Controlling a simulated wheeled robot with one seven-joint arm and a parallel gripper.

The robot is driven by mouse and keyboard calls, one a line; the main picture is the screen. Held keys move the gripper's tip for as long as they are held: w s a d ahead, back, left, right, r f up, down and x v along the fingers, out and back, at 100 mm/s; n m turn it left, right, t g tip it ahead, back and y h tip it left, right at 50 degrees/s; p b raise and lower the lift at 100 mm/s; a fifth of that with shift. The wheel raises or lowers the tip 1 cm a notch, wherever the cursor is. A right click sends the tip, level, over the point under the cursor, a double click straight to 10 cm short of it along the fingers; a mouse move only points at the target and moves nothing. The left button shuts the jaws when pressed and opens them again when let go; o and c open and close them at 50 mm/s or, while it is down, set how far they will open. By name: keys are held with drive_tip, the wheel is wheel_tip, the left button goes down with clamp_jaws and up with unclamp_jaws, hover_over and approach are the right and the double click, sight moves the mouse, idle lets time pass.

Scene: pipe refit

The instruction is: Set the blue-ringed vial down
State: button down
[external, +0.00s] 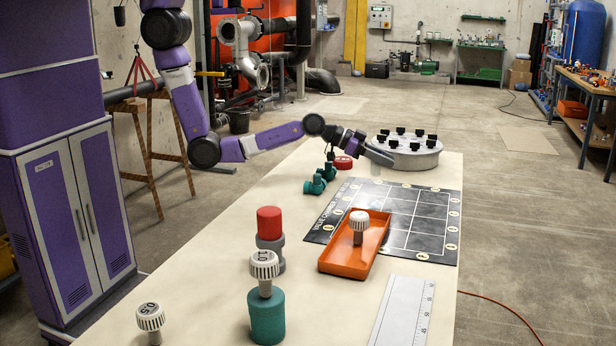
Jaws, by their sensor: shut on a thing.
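My gripper (386,160) is at the near left side of a round grey rack (424,163), low beside its wall. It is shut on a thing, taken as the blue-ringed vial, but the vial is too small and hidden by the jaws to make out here. No blue ring shows. Several black-capped vials (414,146) stand in a circle on top of the rack. I cannot tell whether the held vial touches the rack or the table.
A black gridded mat (400,215) lies in front of the rack. An orange tray (340,262) holds a white-capped piece (359,222). Teal fittings (318,184) and a red part (343,162) lie left of the gripper. The table (220,250) is bare at left centre.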

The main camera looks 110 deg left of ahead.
drive_tip(key=shift+f, duration=2.3)
drive_tip(key=shift+f, duration=0.1)
drive_tip(key=shift+f+b, duration=0.15)
drive_tip(key=shift+b, duration=0.15)
drive_tip(key=c, duration=1.1)
unclamp_jaws()
drive_tip(key=shift+r+p, duration=0.25)
drive_tip(key=shift+p, duration=0.05)
drive_tip(key=v, duration=1.2)
drive_tip(key=shift+f, duration=0.1)
